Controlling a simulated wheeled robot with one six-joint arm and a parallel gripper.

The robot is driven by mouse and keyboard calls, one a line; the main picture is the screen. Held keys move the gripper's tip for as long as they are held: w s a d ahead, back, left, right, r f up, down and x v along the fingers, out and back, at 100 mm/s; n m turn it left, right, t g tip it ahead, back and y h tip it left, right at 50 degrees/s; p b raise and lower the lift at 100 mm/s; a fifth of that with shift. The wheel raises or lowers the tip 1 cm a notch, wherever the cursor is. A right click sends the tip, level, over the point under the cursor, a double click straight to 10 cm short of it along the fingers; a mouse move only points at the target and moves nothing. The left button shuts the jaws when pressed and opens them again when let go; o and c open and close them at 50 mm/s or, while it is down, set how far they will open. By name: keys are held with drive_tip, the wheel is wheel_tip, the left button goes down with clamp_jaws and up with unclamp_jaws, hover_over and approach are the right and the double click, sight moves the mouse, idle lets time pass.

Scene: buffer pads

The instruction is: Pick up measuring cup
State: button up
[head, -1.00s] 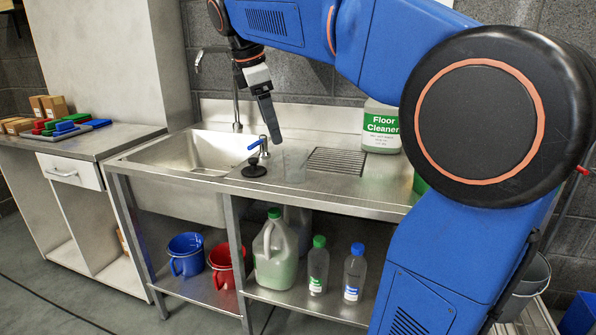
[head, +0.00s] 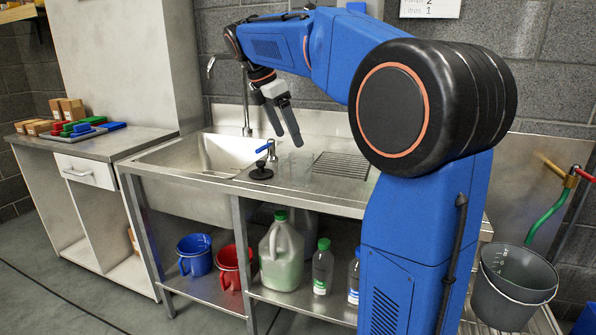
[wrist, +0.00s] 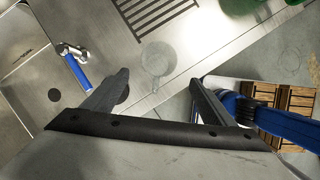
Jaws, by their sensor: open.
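The measuring cup (head: 300,166) is clear and hard to see against the steel worktop, standing between the blue-handled tap and the drain grooves. In the wrist view the cup (wrist: 157,60) shows as a faint see-through round shape with a small handle below it, just beyond the fingertips. My gripper (head: 284,136) is open and empty, pointing down above the worktop, a little up and left of the cup. In the wrist view the fingers (wrist: 159,82) stand apart on either side of the cup's line, not touching it.
The sink basin (head: 232,152) lies further left, and drain grooves (head: 342,166) lie right. Jugs, bottles and buckets sit on the shelf below. A grey bucket (head: 513,285) is at right.

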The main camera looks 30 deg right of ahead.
sight(298, 155)
drive_tip(key=x, duration=0.3)
drive_tip(key=shift+d+f, duration=0.15)
drive_tip(key=shift+f, duration=0.2)
drive_tip(key=shift+d+x, duration=0.2)
drive_tip(key=shift+x, duration=2.45)
drive_tip(key=shift+w, duration=0.15)
drive_tip(key=c, duration=1.2)
drive_tip(key=shift+c, duration=0.2)
drive_tip(key=shift+r, duration=0.1)
